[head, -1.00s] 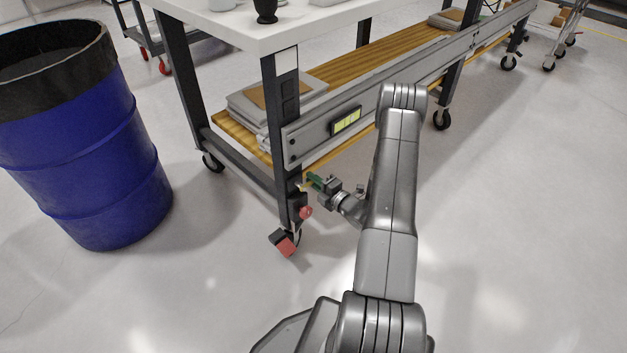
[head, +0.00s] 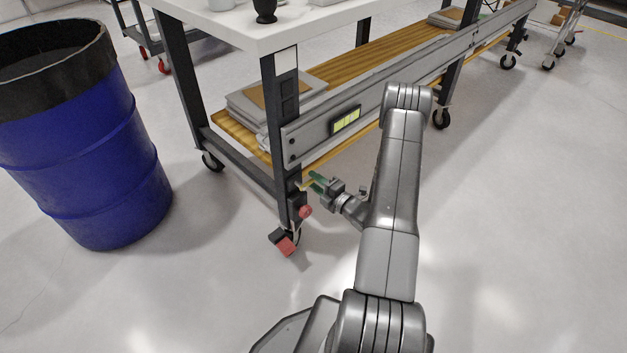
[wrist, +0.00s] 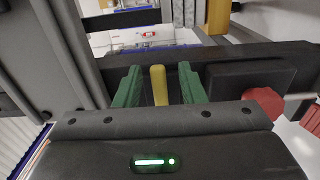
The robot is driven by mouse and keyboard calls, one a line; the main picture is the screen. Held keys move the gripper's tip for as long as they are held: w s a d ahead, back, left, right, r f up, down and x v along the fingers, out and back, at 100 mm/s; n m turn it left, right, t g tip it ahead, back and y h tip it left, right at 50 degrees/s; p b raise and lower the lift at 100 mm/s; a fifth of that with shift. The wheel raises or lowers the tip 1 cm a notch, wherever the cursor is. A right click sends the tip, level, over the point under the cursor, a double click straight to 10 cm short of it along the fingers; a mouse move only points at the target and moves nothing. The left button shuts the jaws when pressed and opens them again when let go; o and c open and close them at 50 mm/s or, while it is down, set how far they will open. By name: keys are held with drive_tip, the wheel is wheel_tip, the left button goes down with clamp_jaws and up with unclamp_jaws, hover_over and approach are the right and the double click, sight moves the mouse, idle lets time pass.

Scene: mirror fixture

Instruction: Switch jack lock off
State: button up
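A yellow lever (head: 308,185) sticks out from the table's front leg (head: 283,150), just above a black box with a red knob (head: 305,212). My gripper (head: 315,181) is beside that leg, with its green fingers pointing at it. In the wrist view, the yellow lever (wrist: 158,85) stands between the two green fingers of my gripper (wrist: 159,88). A narrow gap shows on each side of the lever, so the fingers are open around it and not closed on it. The red knob (wrist: 263,104) is to the right of the fingers. The lever's base is partly hidden.
A caster with a red pedal (head: 286,246) is under the leg. The table's lower rail (head: 375,105) runs behind my arm. A blue drum (head: 85,165) stands at the left. The floor to the right is clear.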

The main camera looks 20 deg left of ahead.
drive_tip(key=p+v, duration=0.2)
drive_tip(key=v, duration=1)
drive_tip(key=shift+d, duration=0.25)
drive_tip(key=shift+s+a, duration=0.1)
drive_tip(key=b+x, duration=0.2)
drive_tip(key=x, duration=1.1)
drive_tip(key=shift+w+a, duration=0.2)
drive_tip(key=shift+a, duration=0.15)
drive_tip(key=shift+r, duration=0.1)
drive_tip(key=shift+d, duration=0.1)
